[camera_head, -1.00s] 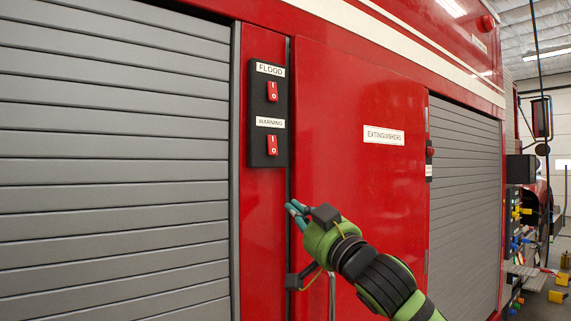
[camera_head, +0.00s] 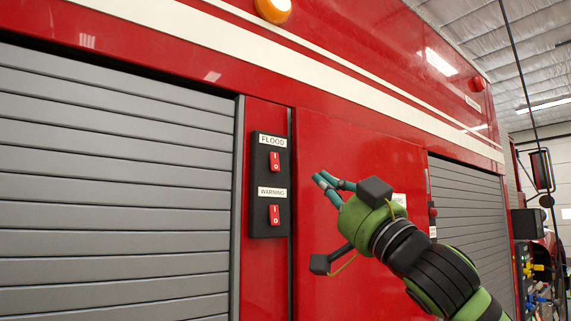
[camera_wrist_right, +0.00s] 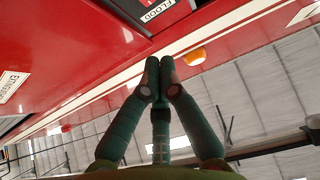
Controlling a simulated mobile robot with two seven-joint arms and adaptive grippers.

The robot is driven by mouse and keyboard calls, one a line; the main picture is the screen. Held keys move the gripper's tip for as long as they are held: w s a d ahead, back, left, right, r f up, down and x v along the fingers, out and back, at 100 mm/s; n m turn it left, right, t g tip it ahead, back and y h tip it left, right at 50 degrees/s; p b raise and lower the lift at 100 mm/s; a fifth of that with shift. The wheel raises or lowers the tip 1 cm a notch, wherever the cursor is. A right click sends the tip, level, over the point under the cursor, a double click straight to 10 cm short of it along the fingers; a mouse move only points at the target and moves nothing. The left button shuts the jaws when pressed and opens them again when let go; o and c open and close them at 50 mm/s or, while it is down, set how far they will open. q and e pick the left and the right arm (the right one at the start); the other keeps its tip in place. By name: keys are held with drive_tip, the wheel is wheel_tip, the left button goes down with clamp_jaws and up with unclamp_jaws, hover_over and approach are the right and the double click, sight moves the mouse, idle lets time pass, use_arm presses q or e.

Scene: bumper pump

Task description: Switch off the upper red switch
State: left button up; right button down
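The upper red switch (camera_head: 275,162) sits under a FLOOD label (camera_head: 272,141) on a black panel (camera_head: 270,228) fixed to the red truck body. The lower red switch (camera_head: 274,215) is under a WARNING label on the same panel. Both rockers are marked I and 0. My right gripper (camera_head: 322,181) is to the right of the panel, apart from it, about level with the space between the switches. In the right wrist view its fingertips (camera_wrist_right: 161,80) are together with nothing between them. My left gripper is out of view.
A grey roller shutter (camera_head: 110,190) is left of the panel, another (camera_head: 470,215) to the right. A flat red door (camera_head: 330,140) lies behind my right gripper. An orange lamp (camera_head: 272,8) is above. The space between gripper and panel looks clear.

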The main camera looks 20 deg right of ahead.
sight(273, 156)
drive_tip(key=p+x, duration=0.2)
drive_tip(key=x, duration=0.2)
drive_tip(key=w+f+p+x, duration=0.1)
drive_tip(key=p+x, duration=0.2)
drive_tip(key=x, duration=0.1)
drive_tip(key=f+p+x, duration=0.1)
drive_tip(key=p+x, duration=0.1)
drive_tip(key=x, duration=0.2)
drive_tip(key=shift+w+a+f+p, duration=0.2)
drive_tip(key=shift+w+a+p, duration=0.05)
drive_tip(key=shift+a+p, duration=0.05)
drive_tip(key=shift+s, duration=0.15)
